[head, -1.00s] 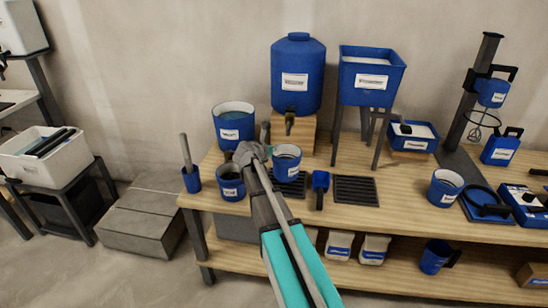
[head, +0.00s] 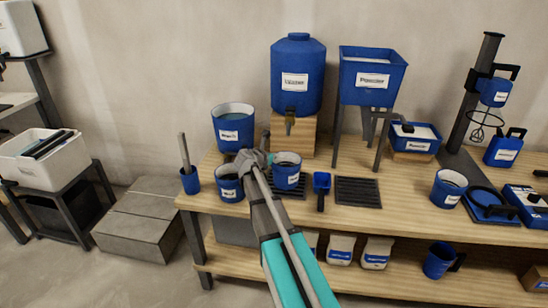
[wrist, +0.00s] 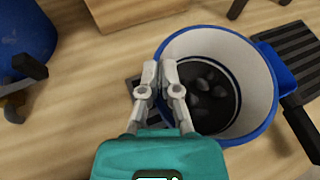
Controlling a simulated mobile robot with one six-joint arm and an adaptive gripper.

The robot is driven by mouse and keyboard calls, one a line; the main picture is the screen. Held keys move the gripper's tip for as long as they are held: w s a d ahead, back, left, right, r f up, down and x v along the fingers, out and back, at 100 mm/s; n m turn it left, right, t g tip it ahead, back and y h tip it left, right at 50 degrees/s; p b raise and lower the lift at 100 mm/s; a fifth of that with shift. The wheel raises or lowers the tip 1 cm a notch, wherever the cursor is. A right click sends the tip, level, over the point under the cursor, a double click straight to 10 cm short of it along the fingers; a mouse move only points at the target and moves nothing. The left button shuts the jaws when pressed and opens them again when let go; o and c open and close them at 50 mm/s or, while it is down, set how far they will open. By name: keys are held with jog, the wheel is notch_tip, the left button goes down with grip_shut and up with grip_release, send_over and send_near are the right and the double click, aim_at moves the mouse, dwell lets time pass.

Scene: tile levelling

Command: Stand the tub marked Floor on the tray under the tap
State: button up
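A blue tub with a white label too small to read (head: 290,182) is upright over the left black slotted tray (head: 299,194), below and in front of the barrel's tap (head: 289,126). Whether its base fully rests on the tray is hard to tell. In the wrist view the tub (wrist: 262,100) has a pale inside and dark lumps at the bottom; slots of the tray (wrist: 133,85) show beside it. My gripper (wrist: 160,70) has its fingers close together on either side of the tub's left rim, shut on it. It also shows in the head view (head: 262,160).
Another tub (head: 229,195) stands just left of my gripper, with a larger tub (head: 233,136) behind. A blue scoop (head: 321,184) lies close to the right, beside a second slotted tray (head: 357,191).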

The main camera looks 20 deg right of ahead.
jog(key=o, duration=0.5)
jog(key=shift+r, duration=0.1)
jog(key=p+v, duration=0.4)
jog(key=v, duration=0.8)
jog(key=shift+p, duration=0.4)
jog(key=shift+s, duration=0.1)
jog(key=s+a+f+m+g+y, duration=0.2)
jog(key=s+a+f+m+y, duration=0.1)
jog(key=s+m, duration=0.4)
jog(key=s+a+f+m+g+y, duration=0.2)
jog(key=s+a+f+m+y, duration=0.2)
jog(key=s+m, duration=0.4)
jog(key=s+a+f+m+g+y, duration=0.3)
jog(key=s+a+m, duration=0.3)
jog(key=m, duration=0.4)
jog(key=shift+s+f+y, duration=0.6)
jog(key=shift+s+f, duration=0.05)
jog(key=shift+f, duration=0.2)
